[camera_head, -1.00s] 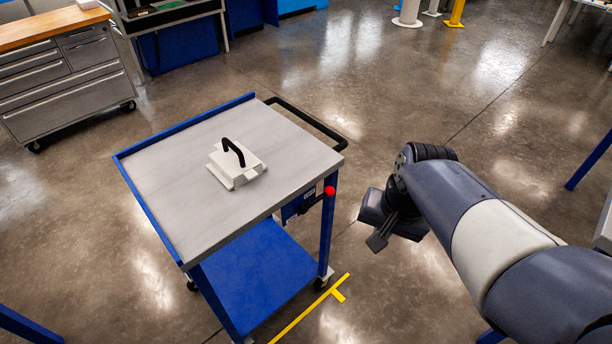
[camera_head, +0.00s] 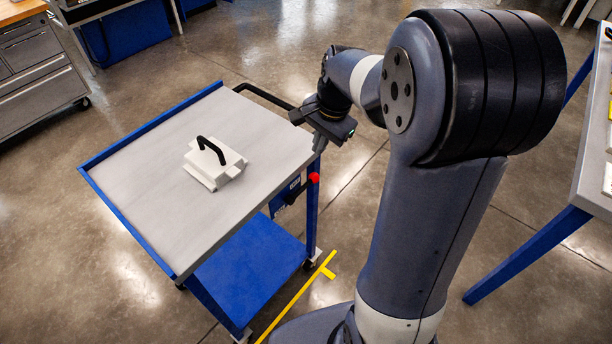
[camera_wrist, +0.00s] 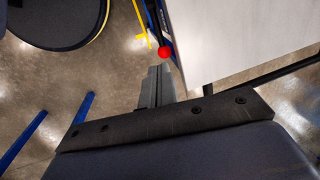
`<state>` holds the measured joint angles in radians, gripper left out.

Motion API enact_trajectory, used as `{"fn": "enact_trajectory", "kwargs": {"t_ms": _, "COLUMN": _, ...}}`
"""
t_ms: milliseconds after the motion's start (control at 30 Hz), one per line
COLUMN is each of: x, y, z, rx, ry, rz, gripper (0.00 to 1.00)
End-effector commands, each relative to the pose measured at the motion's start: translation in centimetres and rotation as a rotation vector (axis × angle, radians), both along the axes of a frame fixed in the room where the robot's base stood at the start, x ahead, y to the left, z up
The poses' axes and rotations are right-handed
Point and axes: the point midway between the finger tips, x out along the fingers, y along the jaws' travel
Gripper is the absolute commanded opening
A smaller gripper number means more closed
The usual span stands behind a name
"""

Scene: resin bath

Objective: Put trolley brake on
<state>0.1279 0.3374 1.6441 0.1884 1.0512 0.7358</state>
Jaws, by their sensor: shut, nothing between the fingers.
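The trolley (camera_head: 190,170) has a grey top with a blue rim and a blue lower shelf. A lever with a red knob (camera_head: 314,177) sits on its right side by a front leg; I take it for the brake lever. The knob also shows in the wrist view (camera_wrist: 164,52), just beyond my fingertips. My gripper (camera_head: 318,140) is by the trolley's right corner near the black push handle (camera_head: 265,97), above the knob in the head view. In the wrist view my fingers (camera_wrist: 157,78) are together and empty. I cannot tell whether they touch the knob.
A white block with a black handle (camera_head: 214,164) rests on the trolley top. Yellow tape (camera_head: 300,292) marks the floor by the trolley. A table with blue legs (camera_head: 530,255) stands at the right. A drawer cabinet (camera_head: 35,65) stands at the back left.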

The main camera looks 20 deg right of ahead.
Motion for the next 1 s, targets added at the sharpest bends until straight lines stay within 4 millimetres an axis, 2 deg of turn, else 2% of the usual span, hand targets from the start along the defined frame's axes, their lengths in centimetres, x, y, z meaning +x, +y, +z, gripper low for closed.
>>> {"fn": "enact_trajectory", "kwargs": {"t_ms": 133, "x": 0.0, "y": 0.1, "z": -0.4, "rx": 0.0, "ry": 0.001, "rz": 0.001, "gripper": 0.0}}
{"fn": "enact_trajectory", "kwargs": {"t_ms": 267, "x": 0.1, "y": 0.3, "z": -1.8, "rx": 0.0, "ry": 0.004, "rz": 0.003, "gripper": 0.0}}
{"fn": "enact_trajectory", "kwargs": {"t_ms": 700, "x": 1.3, "y": 1.6, "z": -10.7, "rx": 0.0, "ry": 0.005, "rz": 0.004, "gripper": 0.0}}
{"fn": "enact_trajectory", "kwargs": {"t_ms": 833, "x": 1.6, "y": 1.9, "z": -12.4, "rx": 0.001, "ry": 0.003, "rz": 0.003, "gripper": 0.0}}
{"fn": "enact_trajectory", "kwargs": {"t_ms": 1000, "x": 1.8, "y": 2.1, "z": -13.5, "rx": 0.0, "ry": 0.001, "rz": 0.002, "gripper": 0.0}}
